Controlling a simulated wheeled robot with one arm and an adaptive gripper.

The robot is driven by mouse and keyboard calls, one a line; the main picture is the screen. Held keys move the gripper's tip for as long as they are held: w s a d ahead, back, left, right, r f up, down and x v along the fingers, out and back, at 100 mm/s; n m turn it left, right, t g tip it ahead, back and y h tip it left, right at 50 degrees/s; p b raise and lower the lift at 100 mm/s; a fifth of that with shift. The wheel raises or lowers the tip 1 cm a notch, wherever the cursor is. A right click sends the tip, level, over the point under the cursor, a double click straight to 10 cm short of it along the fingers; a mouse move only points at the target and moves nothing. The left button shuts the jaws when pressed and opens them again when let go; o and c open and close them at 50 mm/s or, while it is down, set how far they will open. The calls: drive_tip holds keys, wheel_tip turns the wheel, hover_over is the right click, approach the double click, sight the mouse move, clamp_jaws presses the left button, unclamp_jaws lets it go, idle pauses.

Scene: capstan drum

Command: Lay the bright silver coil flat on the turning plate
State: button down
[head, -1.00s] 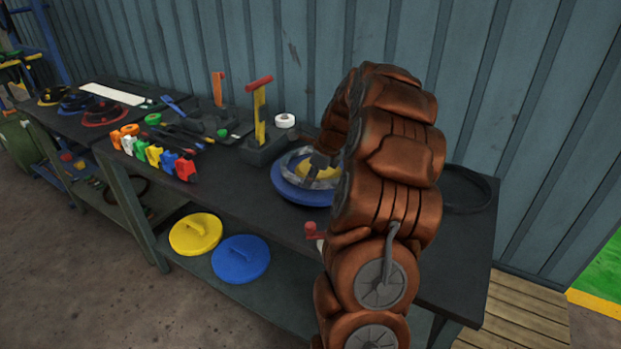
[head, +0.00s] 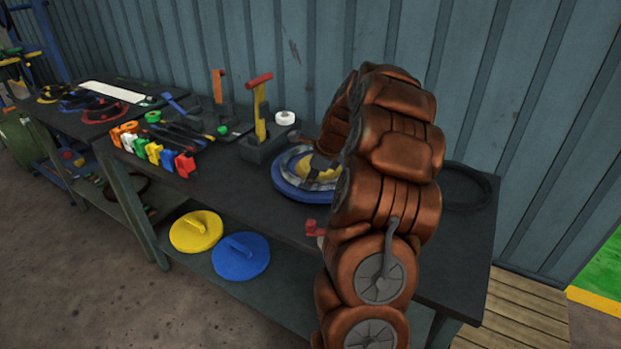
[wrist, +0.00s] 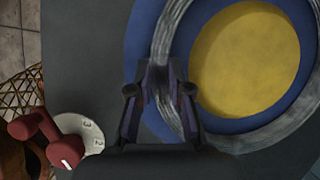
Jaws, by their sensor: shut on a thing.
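The bright silver coil (wrist: 171,50) is a ring of fine wire. In the wrist view it surrounds the yellow centre (wrist: 245,60) over the blue turning plate (wrist: 135,45). My gripper (wrist: 158,75) is shut on the coil's near left side. In the head view the coil (head: 293,172) shows above the blue plate (head: 287,190), around the yellow centre (head: 325,174). My copper-coloured arm hides its right part and most of the gripper. I cannot tell whether the coil touches the plate.
A red crank handle (wrist: 40,135) and a white numbered dial (wrist: 80,130) lie left of the plate. A black block with a red-topped yellow lever (head: 262,145) stands behind it. Coloured clips (head: 155,150) are at left. A dark ring (head: 462,187) lies at the bench's right end.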

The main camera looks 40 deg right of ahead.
drive_tip(key=shift+f, duration=0.1)
drive_tip(key=c, duration=1)
unclamp_jaws()
drive_tip(key=shift+f, duration=0.1)
drive_tip(key=v, duration=1.2)
drive_tip(key=s+a+r+n+g, duration=0.1)
drive_tip(key=s+a+n+g, duration=0.15)
drive_tip(key=a+n, duration=0.75)
drive_tip(key=s+a+n+g, duration=0.1)
drive_tip(key=s+a+n, duration=0.25)
drive_tip(key=a, duration=1.15)
drive_tip(key=s+a+f+n, duration=0.1)
drive_tip(key=s+a+n, duration=0.2)
drive_tip(key=s+n, duration=0.2)
drive_tip(key=s+a+f+n+g+h, duration=0.1)
drive_tip(key=s+a+n, duration=0.3)
drive_tip(key=s, duration=0.6)
drive_tip(key=s+a+f+n+g, duration=0.1)
drive_tip(key=s+a+f+n, duration=0.2)
drive_tip(key=s+n, duration=0.4)
drive_tip(key=shift+s+a+h+p, duration=0.25)
drive_tip(key=shift+a+h+p, duration=0.2)
drive_tip(key=shift+a, duration=0.3)
